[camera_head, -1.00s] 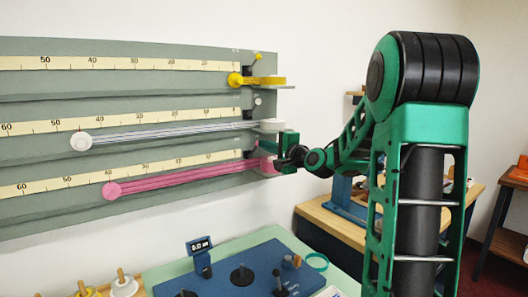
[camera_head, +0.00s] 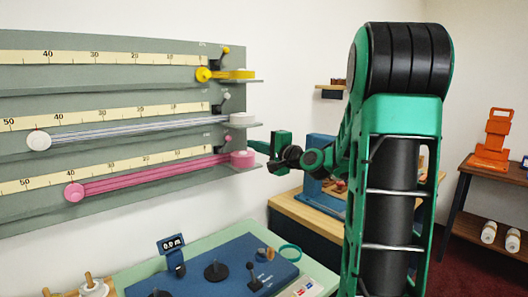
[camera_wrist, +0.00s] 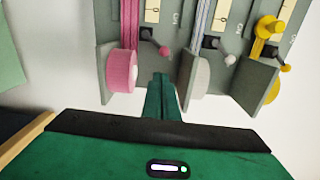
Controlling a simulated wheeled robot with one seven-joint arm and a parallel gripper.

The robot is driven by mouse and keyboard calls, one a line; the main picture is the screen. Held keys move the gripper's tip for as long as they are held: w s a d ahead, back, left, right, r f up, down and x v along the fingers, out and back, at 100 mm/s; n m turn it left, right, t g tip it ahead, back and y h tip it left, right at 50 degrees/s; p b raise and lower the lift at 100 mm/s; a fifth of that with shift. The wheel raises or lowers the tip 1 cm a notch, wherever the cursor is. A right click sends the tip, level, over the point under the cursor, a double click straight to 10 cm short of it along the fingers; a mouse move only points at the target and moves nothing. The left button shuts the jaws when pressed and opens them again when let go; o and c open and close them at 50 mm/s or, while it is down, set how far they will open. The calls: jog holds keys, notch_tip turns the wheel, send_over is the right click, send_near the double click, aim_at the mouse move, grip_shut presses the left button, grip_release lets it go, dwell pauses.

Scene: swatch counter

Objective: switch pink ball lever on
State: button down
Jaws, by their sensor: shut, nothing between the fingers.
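The pink ball lever (camera_wrist: 164,51) shows in the wrist view, a short dark stick with a pink ball, beside the pink spool (camera_wrist: 121,70). The stick slants down to the right in that picture. My gripper (camera_wrist: 161,77) is shut and empty, its fingertips below the pink ball in the picture, with a gap seen between them. In the head view, my gripper (camera_head: 253,146) is just right of the board, near the pink spool (camera_head: 242,159).
The grey board (camera_head: 120,83) carries shelves with the white spool (camera_head: 242,119) and yellow spool (camera_head: 238,74). The white ball lever (camera_wrist: 230,60) and yellow ball lever (camera_wrist: 286,68) slant similarly. A blue panel (camera_head: 225,274) with knobs lies below.

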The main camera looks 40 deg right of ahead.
jog(key=s, duration=0.5)
jog(key=shift+s, duration=0.35)
